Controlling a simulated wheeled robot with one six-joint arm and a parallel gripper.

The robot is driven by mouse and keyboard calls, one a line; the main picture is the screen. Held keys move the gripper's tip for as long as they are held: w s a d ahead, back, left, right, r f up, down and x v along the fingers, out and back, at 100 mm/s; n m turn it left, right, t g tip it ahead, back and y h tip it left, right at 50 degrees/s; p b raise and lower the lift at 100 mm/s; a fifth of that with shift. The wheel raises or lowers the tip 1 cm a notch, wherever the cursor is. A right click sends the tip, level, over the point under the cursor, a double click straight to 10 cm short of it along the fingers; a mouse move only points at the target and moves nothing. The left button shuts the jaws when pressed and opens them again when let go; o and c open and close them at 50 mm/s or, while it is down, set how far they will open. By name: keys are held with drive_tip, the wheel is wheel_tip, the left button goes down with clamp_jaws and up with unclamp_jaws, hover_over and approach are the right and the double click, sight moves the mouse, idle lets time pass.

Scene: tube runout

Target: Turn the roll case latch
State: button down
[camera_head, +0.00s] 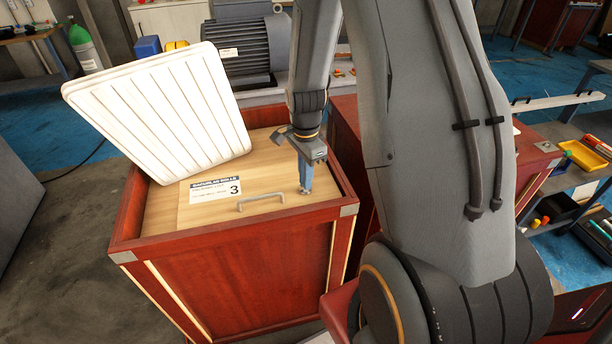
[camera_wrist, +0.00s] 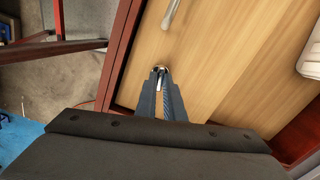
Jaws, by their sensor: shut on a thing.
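The roll case (camera_head: 230,275) is a red wooden box with a pale wood lid (camera_head: 225,200) set inside its rim. A label with the number 3 (camera_head: 215,188) and a grey bar handle (camera_head: 260,200) are on the lid. My gripper (camera_head: 305,190) points down at the lid's right side, right of the handle. In the wrist view my gripper (camera_wrist: 161,72) has its fingers close together on a small metal piece (camera_wrist: 160,68), which looks like the latch, near the case's edge. The fingers hide most of it, so its turn angle cannot be told.
A white ribbed panel (camera_head: 160,115) leans over the back left of the case. A dark finned motor (camera_head: 245,50) stands behind it. Another red case (camera_head: 345,140) is close on the right. A yellow tray (camera_head: 583,155) lies on the right-hand bench.

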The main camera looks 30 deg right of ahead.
drive_tip(key=shift+m, duration=0.7)
drive_tip(key=c, duration=2.2)
unclamp_jaws()
drive_tip(key=shift+m, duration=0.3)
drive_tip(key=o, duration=0.4)
drive_tip(key=shift+c, duration=0.2)
wheel_tip(320, 180, up, 6)
drive_tip(key=p, duration=0.4)
drive_tip(key=shift+p, duration=0.3)
